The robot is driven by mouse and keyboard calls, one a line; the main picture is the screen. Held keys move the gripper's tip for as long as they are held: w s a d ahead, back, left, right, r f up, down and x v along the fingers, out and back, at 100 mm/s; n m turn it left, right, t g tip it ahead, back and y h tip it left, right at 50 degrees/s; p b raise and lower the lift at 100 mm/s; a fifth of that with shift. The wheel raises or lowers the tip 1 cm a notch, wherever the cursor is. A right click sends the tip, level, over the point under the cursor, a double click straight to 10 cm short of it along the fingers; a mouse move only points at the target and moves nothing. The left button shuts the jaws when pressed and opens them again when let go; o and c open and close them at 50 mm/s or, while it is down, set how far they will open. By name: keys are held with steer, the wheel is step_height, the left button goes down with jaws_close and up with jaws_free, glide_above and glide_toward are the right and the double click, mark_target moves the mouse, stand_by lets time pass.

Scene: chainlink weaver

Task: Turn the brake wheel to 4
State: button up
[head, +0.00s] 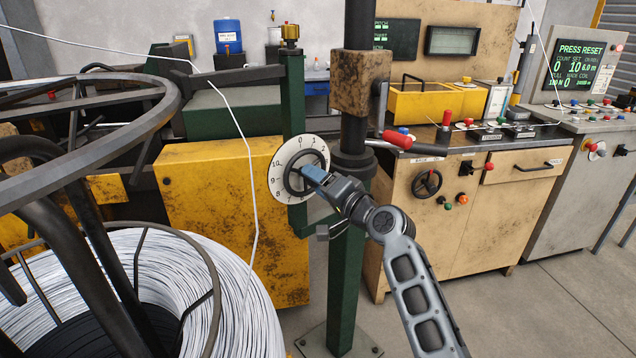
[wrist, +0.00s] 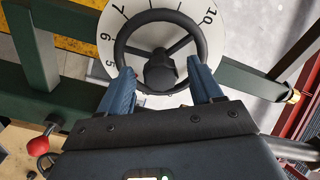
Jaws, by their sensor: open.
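The brake wheel (head: 289,181) is a black handwheel in front of a round white dial (head: 277,168) with black numbers, on a green post left of centre in the head view. In the wrist view the wheel (wrist: 160,72) is at the top middle, with numbers of its dial (wrist: 105,24) such as 5, 6, 7 and 10 around it. My gripper (head: 312,174) is at the wheel's right side in the head view. Its blue fingers (wrist: 163,84) are open, one on each side of the hub near the lower rim. I cannot tell whether they touch the wheel. No pointer reading is clear.
A wire coil (head: 240,300) and black reel frame fill the left. A yellow box (head: 215,215) stands behind the dial. A red-tipped lever (head: 397,140) projects right of the post. A tan cabinet (head: 515,205) with another handwheel (head: 427,184) stands at right. A white wire (head: 247,150) hangs left of the dial.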

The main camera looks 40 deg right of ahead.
steer(key=s+b, duration=0.1)
steer(key=s, duration=0.6)
steer(key=shift+a, duration=0.45)
steer(key=shift+s, duration=0.1)
